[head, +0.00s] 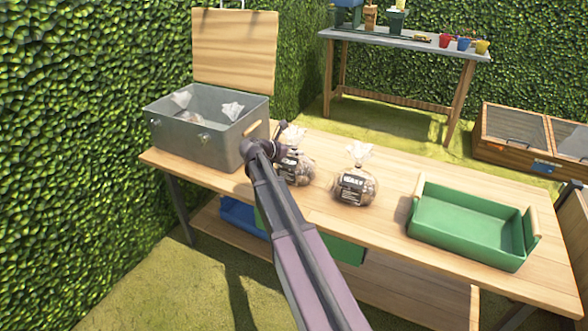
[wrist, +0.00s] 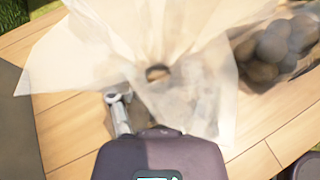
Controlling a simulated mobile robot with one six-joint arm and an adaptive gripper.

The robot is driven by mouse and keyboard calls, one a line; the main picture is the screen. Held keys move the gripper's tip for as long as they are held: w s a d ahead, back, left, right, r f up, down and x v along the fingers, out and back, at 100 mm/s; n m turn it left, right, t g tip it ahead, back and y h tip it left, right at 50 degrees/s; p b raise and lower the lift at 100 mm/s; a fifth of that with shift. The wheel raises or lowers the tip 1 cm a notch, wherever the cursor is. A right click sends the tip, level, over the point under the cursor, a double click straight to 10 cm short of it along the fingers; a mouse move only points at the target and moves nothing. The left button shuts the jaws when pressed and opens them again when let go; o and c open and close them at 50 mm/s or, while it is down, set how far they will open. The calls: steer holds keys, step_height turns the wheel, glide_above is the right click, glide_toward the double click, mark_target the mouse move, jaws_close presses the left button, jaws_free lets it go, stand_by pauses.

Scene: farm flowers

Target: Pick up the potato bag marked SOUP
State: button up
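Two clear bags of potatoes with dark labels stand on the wooden table. The left bag (head: 297,169) is beside the metal bin, partly hidden by my arm; the right bag (head: 354,188) stands apart from it. The lettering is too small to read surely, so I cannot tell which is marked SOUP. My gripper (head: 283,138) is at the left bag's top. In the wrist view, the bag's gathered neck and flared film (wrist: 158,72) are just ahead of it. One finger shows left of the film; the other is mostly hidden behind it. The fingers look spread, not closed on the neck.
A metal bin (head: 184,134) with a raised wooden lid (head: 234,50) stands at the table's left end, with bags inside. A green tray (head: 465,228) is at the right. Crates sit on the shelf below. Bare tabletop (head: 395,178) lies between right bag and tray.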

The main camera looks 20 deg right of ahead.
mark_target(293, 140)
jaws_close()
steer(key=shift+r, duration=0.1)
step_height(293, 140, up, 4)
steer(key=p, duration=0.4)
steer(key=s+a+p, duration=0.1)
steer(key=s, duration=1.5)
steer(key=shift+a+r, duration=0.25)
steer(key=shift+r, duration=0.25)
